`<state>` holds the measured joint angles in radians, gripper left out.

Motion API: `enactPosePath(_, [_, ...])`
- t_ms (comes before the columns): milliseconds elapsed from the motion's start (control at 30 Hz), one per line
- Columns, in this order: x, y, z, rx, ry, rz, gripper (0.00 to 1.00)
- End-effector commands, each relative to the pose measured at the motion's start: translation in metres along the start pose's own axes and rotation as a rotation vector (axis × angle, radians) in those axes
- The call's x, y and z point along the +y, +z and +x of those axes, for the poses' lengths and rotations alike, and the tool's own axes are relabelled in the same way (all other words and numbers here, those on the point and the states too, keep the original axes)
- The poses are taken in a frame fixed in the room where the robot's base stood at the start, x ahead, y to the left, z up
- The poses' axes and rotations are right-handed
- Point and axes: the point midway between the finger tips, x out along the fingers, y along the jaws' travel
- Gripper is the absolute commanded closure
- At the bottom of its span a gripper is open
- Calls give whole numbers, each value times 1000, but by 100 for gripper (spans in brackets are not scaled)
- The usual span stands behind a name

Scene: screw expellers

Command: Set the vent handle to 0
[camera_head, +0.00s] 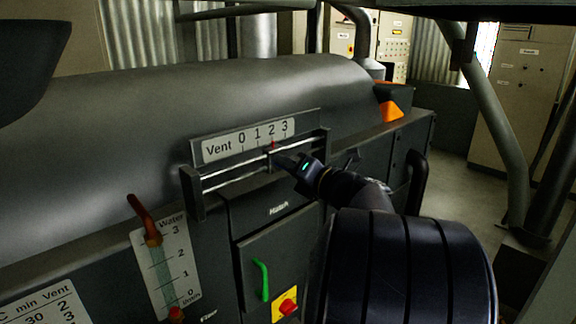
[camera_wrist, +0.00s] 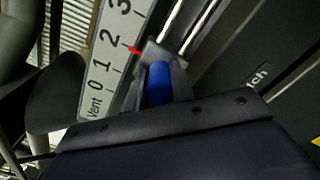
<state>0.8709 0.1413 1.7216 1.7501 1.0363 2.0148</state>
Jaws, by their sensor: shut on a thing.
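The vent scale plate (camera_head: 247,141) reads 0, 1, 2, 3 from left to right. A slider with a red pointer runs on two metal rails (camera_head: 235,174) below it, and the pointer stands at about 2. The vent handle (camera_wrist: 158,84) is blue in the wrist view, on a grey slider block beside the scale (camera_wrist: 112,45). My gripper (camera_head: 284,161) reaches in from the right and is shut on the handle. In the head view my gripper hides most of the handle.
A red water lever (camera_head: 144,218) stands at the left above a water scale. Below the rails are a green handle (camera_head: 261,282) and a red knob (camera_head: 288,306) on a yellow plate. A dark end bracket (camera_head: 193,194) closes the rails at the left. The rails left of my gripper are clear.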

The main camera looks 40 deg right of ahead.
Motion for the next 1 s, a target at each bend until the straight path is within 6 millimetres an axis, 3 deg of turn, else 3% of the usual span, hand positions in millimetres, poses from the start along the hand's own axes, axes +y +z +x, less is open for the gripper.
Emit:
enactPosePath(233, [8,-7,0,2,1,-1,100])
enactPosePath(600, [56,-55,0,2,3,-2,100])
enactPosePath(1000, [60,-61,0,3,1,1,100])
